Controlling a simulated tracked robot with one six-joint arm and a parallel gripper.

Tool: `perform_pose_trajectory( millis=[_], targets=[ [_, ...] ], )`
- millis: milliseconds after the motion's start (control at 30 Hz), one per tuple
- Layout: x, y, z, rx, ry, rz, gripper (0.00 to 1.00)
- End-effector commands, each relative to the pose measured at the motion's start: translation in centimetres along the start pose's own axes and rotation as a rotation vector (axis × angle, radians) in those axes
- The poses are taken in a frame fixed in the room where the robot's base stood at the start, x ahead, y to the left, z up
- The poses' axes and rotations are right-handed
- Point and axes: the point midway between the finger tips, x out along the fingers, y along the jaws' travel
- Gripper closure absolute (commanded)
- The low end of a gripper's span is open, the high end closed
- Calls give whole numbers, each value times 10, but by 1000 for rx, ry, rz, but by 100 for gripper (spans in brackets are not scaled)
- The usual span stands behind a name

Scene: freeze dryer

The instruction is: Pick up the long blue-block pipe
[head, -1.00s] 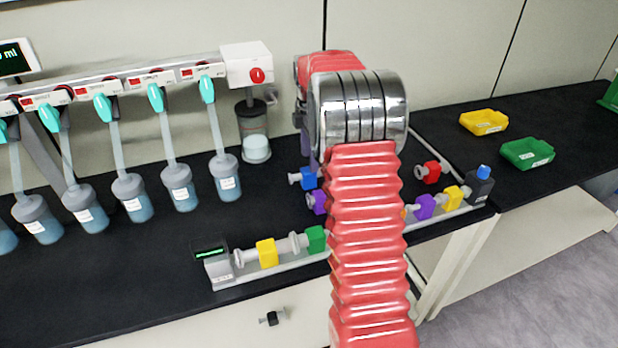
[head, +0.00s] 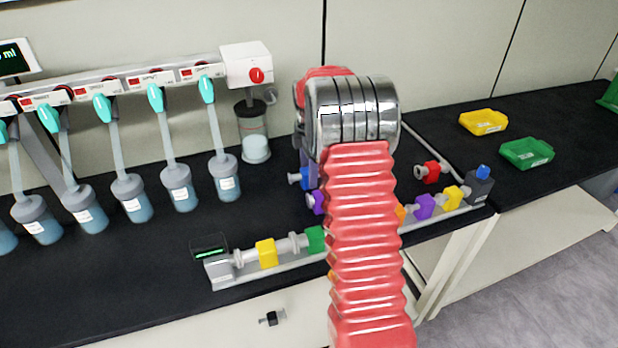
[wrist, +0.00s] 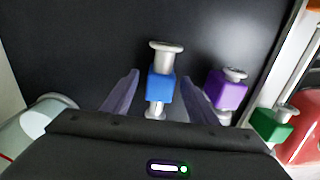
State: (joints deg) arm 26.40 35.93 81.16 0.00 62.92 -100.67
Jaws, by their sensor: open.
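The blue-block pipe (wrist: 160,88) lies on the black bench top in the wrist view, a blue block with grey flanged ends. My gripper (wrist: 158,82) is open, with one translucent purple finger on each side of the blue block. I cannot tell whether either finger touches it. In the head view, part of the blue-block pipe (head: 308,178) shows left of my red arm. The gripper itself is mostly hidden behind the arm there.
A purple-block pipe (wrist: 228,90) lies close to the right finger, with a green block (wrist: 272,124) on the rail beyond. A clear cylinder (head: 254,140) stands left of the arm. Flasks (head: 225,178) hang further left. Yellow (head: 484,122) and green (head: 527,152) trays sit right.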

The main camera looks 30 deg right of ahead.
Motion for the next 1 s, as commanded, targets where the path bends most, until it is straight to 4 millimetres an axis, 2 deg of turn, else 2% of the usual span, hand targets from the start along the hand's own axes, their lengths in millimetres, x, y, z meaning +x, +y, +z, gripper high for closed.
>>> perform_pose_trajectory(
  millis=[533, 1000],
  targets=[
    [1, 0, 0, 0, 0, 0, 47],
    [0, 0, 0, 0, 0, 0, 80]
  ],
)
